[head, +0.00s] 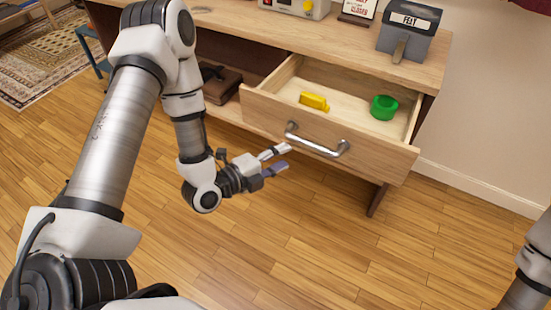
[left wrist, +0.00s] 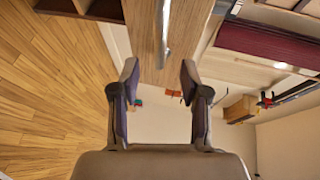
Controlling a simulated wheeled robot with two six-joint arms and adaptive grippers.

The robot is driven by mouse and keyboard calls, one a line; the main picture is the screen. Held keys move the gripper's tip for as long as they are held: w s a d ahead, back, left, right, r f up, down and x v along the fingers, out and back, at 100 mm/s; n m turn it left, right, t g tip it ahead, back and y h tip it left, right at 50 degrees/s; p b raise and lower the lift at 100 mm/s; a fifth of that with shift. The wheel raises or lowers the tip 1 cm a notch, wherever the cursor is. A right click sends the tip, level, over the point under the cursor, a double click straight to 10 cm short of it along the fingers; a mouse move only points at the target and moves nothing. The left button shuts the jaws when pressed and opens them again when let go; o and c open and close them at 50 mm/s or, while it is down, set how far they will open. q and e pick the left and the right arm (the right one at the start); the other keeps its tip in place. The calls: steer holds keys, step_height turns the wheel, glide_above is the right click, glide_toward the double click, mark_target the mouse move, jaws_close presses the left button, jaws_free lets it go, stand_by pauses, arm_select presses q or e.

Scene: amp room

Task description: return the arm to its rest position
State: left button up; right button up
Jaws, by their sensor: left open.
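My left arm comes in from the left in the head view, bent at the elbow. Its gripper (head: 277,162) is open and empty, just left of the metal handle (head: 318,143) of a pulled-out wooden drawer (head: 330,125). The fingers look apart from the handle. In the left wrist view the two open fingers (left wrist: 160,85) show with nothing between them, and the handle (left wrist: 166,35) runs beyond them. Part of my right arm shows at the right edge of the head view; its gripper is out of frame.
The open drawer holds a yellow object (head: 314,102) and a green round object (head: 383,107). The wooden desk top (head: 340,42) carries a grey box labelled FELT (head: 407,32) and a device. A brown case (head: 221,84) sits on the shelf below. The floor in front is clear.

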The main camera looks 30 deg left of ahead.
arm_select(q)
steer(key=shift+v, duration=0.95)
steer(key=s+d+f+g, duration=0.4)
steer(key=f, duration=0.3)
steer(key=s+a+f+n+g+y, duration=0.3)
steer(key=s+f+n+g+y, duration=0.3)
steer(key=s+f+n, duration=0.6)
steer(key=s+a+f+n+g, duration=0.1)
steer(key=s+a+n+g, duration=0.2)
steer(key=s+n+g, duration=0.5)
step_height(320, 180, up, 15)
steer(key=w+n+t+p, duration=0.2)
steer(key=t+p, duration=0.1)
steer(key=p, duration=1.2)
steer(key=shift+d+y, duration=0.25)
steer(key=shift+y, duration=0.15)
